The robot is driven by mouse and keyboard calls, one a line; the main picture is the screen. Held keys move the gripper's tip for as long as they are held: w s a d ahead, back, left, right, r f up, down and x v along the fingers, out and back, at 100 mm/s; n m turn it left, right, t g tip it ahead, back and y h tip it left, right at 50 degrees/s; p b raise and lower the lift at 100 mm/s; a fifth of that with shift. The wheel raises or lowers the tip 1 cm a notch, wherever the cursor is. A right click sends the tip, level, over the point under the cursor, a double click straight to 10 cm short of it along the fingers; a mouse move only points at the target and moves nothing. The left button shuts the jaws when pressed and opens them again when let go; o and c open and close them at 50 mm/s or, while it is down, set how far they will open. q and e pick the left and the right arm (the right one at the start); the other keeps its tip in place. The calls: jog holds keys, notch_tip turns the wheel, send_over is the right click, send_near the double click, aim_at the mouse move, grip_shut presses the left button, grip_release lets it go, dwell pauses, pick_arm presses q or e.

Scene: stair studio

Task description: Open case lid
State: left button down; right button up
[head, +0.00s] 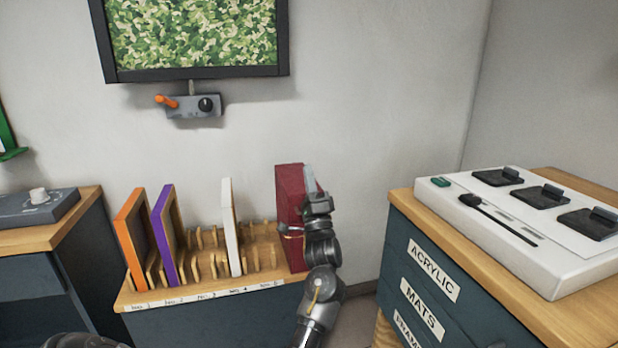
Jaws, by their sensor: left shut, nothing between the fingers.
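A dark red, box-like upright object (288,190) stands at the right end of a slotted wooden rack; I cannot tell whether it is the case, and no lid edge is clear. My left gripper (309,179) is in front of its right side, pointing up, shut and empty. The gripper and wrist hide part of the red object, and I cannot tell whether they touch it. A flat white unit (480,222) with several black raised pieces lies on the right cabinet; no open lid shows on it. My right gripper is not in view.
The wooden rack (190,293) holds orange (132,240), purple (164,235) and white (231,228) edged panels, with empty slots between. A drawer cabinet (430,270) stands right. A wall control box (193,106) hangs under a framed green picture (190,35). A grey device (38,207) sits left.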

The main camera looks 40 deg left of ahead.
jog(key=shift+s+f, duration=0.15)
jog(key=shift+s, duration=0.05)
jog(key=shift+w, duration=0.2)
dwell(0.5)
